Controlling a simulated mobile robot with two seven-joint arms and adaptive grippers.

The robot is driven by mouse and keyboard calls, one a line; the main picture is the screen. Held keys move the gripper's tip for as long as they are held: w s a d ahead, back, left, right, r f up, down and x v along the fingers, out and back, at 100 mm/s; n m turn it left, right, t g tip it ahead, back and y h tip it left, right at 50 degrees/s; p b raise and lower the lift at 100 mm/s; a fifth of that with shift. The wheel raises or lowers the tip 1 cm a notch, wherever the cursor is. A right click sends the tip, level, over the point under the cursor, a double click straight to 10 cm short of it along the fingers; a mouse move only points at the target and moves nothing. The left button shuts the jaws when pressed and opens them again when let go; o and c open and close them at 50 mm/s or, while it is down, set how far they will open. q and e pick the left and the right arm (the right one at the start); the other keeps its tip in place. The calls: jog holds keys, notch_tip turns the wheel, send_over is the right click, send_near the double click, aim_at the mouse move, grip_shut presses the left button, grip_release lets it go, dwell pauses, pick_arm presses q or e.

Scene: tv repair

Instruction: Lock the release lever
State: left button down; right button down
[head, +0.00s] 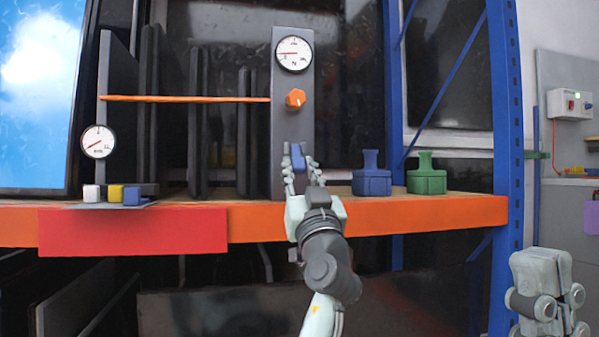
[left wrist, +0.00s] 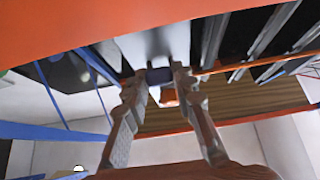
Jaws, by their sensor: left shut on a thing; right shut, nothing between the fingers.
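The grey upright panel (head: 292,130) stands on the shelf with a round gauge (head: 294,54) at its top and an orange knob (head: 296,98) below. A blue lever (head: 298,158) sits low on the panel's front. My left gripper (head: 301,163) is shut on the blue lever, with a finger on each side. In the left wrist view the lever (left wrist: 159,75) shows between the fingertips, with the knob (left wrist: 169,97) just beyond. My right gripper (head: 545,285) is at the lower right, away from the shelf, shut and empty.
The orange shelf edge (head: 400,213) runs across, with a red plate (head: 130,232) at left. A blue bottle (head: 371,176) and a green bottle (head: 426,176) stand right of the panel. White, yellow and blue buttons (head: 116,193) sit at left below another gauge (head: 98,141). A blue post (head: 507,120) stands right.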

pick_arm(q)
jog(key=shift+r, duration=0.1)
jog(key=c, duration=1.2)
grip_release()
jog(key=v, duration=1.2)
